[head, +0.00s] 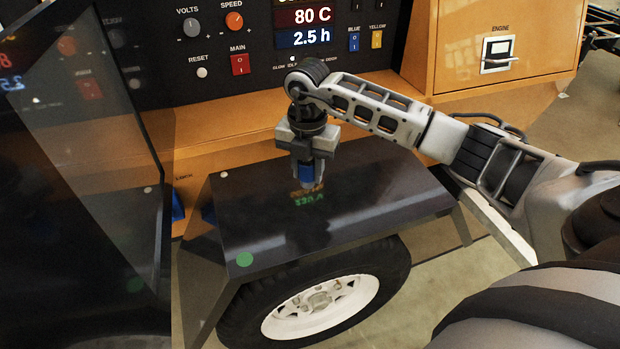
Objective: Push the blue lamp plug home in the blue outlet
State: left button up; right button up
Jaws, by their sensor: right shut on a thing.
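My right gripper (306,168) points down over the black fender and is shut on the blue lamp plug (305,177). Only a small blue part of the plug shows between and below the fingers. It seems to be above the fender top, apart from any outlet. A blue fitting (178,207), possibly the blue outlet, shows low on the orange body to the left of the fender. It is partly hidden by the dark door edge and the fender, so I cannot see its socket face. My left gripper is out of view.
The black fender (370,195) covers a wheel (322,307). A dark glossy door (80,200) stands open at the left, beside the blue fitting. The control panel (250,40) with switches is behind. An orange ledge (225,135) runs below it.

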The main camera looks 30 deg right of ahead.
aim_at(310, 181)
jog(key=f, duration=0.3)
jog(key=shift+d+p, duration=0.3)
jog(key=shift+d, duration=0.05)
jog(key=shift+f, duration=0.45)
jog(key=o, duration=1)
jog(key=shift+b, duration=0.3)
notch_tip(310, 181, up, 16)
jog(key=shift+w+d+r+p, duration=0.1)
jog(key=shift+d+p, duration=0.05)
jog(key=shift+p, duration=0.2)
